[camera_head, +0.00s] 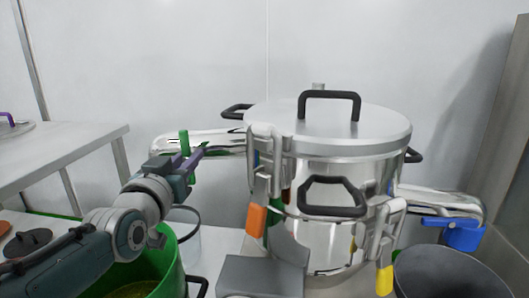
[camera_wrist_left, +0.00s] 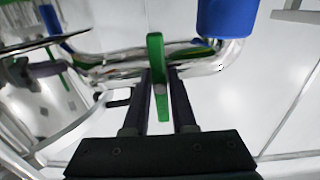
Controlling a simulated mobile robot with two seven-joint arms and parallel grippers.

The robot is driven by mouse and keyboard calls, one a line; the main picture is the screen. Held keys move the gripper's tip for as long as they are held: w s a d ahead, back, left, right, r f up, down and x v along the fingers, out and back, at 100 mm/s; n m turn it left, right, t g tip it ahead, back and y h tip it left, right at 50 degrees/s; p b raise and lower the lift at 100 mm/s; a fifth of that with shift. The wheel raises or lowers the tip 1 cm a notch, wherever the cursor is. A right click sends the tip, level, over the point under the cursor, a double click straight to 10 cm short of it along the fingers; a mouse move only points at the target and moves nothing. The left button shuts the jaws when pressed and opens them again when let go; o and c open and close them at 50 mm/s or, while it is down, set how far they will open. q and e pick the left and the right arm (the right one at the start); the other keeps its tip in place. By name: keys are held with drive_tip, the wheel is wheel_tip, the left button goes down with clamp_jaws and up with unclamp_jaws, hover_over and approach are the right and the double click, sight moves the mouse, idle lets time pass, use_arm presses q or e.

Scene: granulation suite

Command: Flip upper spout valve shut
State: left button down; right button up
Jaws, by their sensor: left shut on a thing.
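A steel vessel (camera_head: 330,145) with a flat lid stands in the middle of the head view. A steel spout (camera_head: 222,137) comes out of its left side, higher in the picture than the spout (camera_head: 440,196) on its right. A green valve lever (camera_head: 184,140) stands upright at the left spout. My left gripper (camera_head: 199,157) is at this lever, its fingers pointing toward the vessel. In the left wrist view, the lever (camera_wrist_left: 155,52) passes between the fingers of my left gripper (camera_wrist_left: 161,75), which is shut on it. My right gripper is not in view.
A green tub (camera_head: 172,262) stands below my left arm. A blue valve lever (camera_head: 458,230) is on the right spout above a dark bin (camera_head: 445,272). Clamps with orange (camera_head: 256,219) and yellow (camera_head: 384,281) ends hang on the vessel. A steel table (camera_head: 65,150) is at left.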

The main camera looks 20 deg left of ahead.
use_arm(q)
drive_tip(key=shift+m, duration=0.3)
drive_tip(key=c, duration=0.7)
unclamp_jaws()
drive_tip(key=shift+s, duration=0.2)
drive_tip(key=p+v, duration=0.3)
drive_tip(key=v, duration=0.6)
drive_tip(key=shift+s+p, duration=0.3)
drive_tip(key=shift+p, duration=0.1)
